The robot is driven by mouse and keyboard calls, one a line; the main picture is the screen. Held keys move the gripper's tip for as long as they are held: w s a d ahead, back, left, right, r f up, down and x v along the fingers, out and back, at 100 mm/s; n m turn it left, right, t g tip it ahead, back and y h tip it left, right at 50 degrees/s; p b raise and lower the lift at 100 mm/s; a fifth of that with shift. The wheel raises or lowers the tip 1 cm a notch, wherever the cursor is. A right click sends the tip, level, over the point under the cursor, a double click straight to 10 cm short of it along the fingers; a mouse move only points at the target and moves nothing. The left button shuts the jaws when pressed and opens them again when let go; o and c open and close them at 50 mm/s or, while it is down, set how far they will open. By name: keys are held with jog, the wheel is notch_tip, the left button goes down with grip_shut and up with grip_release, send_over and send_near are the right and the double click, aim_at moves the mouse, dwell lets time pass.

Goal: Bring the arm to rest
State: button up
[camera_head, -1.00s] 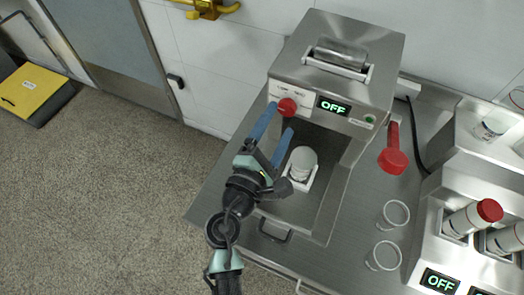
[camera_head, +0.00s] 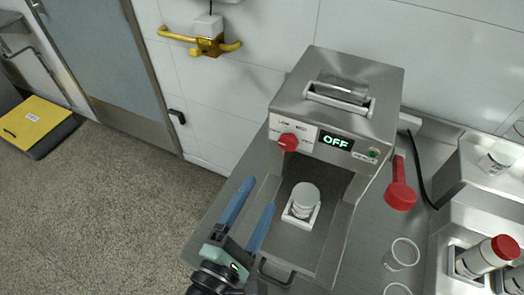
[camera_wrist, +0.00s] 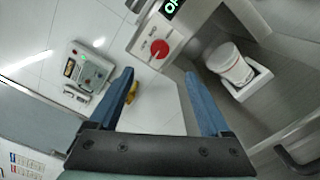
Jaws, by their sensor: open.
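My gripper (camera_head: 248,215) is open, with two blue fingers apart and nothing between them. In the head view it is in front of the colloid mill (camera_head: 300,108), to the lower left of its chamber. In the wrist view the open fingers (camera_wrist: 158,98) point toward the wall and the mill's front. The mill's red knob (camera_head: 288,142) and its display reading OFF (camera_head: 335,142) are above and beyond the fingertips. The knob also shows in the wrist view (camera_wrist: 160,48). A white lidded container (camera_head: 304,198) stands in a square holder inside the mill, right of my gripper and apart from it.
A red-handled tool (camera_head: 399,190) lies right of the mill. Another device with red-capped bottles (camera_head: 490,256) is at the far right. A yellow wall fixture (camera_head: 205,45) is behind. Open floor lies left.

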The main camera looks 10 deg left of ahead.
jog(key=w+d+r+m+t, duration=0.1)
jog(key=w+r+m, duration=0.2)
jog(key=r+m, duration=0.35)
jog(key=w+d+r+m+t, duration=0.1)
jog(key=w+r+m, duration=0.2)
jog(key=r, duration=0.7)
jog(key=w+d+r+m+t, duration=0.1)
jog(key=w+d+r+m, duration=0.15)
jog(key=r+m, duration=0.4)
jog(key=s+r+m+t+y, duration=0.2)
jog(key=s+r+t, duration=0.1)
jog(key=r, duration=0.9)
jog(key=s+r+m+t+y, duration=0.2)
jog(key=s+r, duration=0.4)
jog(key=r, duration=0.7)
jog(key=shift+m+t+y, duration=0.3)
jog(key=shift+t+y, duration=0.5)
jog(key=shift+t, duration=0.3)
jog(key=shift+s+a, duration=0.1)
